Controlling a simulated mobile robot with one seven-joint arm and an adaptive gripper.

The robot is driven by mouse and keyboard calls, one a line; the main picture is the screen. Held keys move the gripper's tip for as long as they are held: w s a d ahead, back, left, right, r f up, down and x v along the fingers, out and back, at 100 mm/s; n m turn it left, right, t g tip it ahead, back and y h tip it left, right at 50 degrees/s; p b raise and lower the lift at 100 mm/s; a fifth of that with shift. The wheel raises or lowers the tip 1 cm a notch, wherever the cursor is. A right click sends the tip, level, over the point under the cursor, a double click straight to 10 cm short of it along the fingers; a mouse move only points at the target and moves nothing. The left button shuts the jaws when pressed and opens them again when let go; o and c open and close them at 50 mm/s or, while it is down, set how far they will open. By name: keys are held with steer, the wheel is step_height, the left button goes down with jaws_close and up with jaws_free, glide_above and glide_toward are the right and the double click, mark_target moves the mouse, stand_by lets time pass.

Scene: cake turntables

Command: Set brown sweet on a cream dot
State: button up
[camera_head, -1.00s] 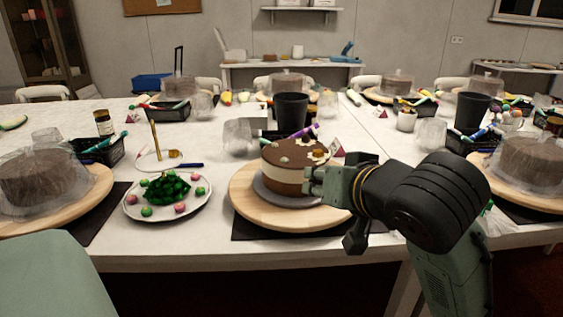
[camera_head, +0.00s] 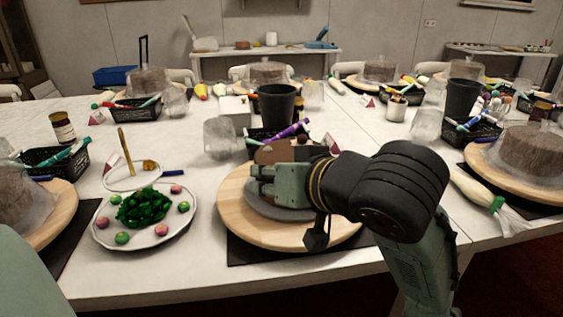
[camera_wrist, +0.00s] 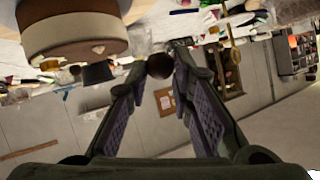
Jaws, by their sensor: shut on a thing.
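My gripper (camera_head: 262,186) is in front of the cake in the head view and hides most of it. In the wrist view my gripper (camera_wrist: 160,72) is shut on a round brown sweet (camera_wrist: 160,66), held between the fingertips. The sweet cannot be made out in the head view. The brown cake with a cream band shows in the wrist view (camera_wrist: 75,38), upside down and left of the sweet, apart from it. A cream dot (camera_wrist: 98,49) shows on its brown part. In the head view only some of the cake's brown top (camera_head: 288,151) shows.
The cake stands on a wooden turntable (camera_head: 235,218). A plate (camera_head: 105,232) of green and pink sweets is to its left. A black cup (camera_head: 276,105), a clear cup (camera_head: 221,138) and a black basket with pens stand behind. Wrapped cakes stand at both sides.

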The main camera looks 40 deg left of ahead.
steer(key=w+a, duration=0.2)
steer(key=w, duration=0.2)
steer(key=w+a+f+p, duration=0.1)
steer(key=w+a, duration=0.1)
steer(key=w, duration=0.2)
steer(key=w+a, duration=0.2)
steer(key=w, duration=0.2)
steer(key=shift+w+a+f+p, duration=0.2)
steer(key=shift+w+p, duration=0.1)
steer(key=shift+w, duration=0.1)
step_height(320, 180, down, 4)
steer(key=shift+r, duration=0.25)
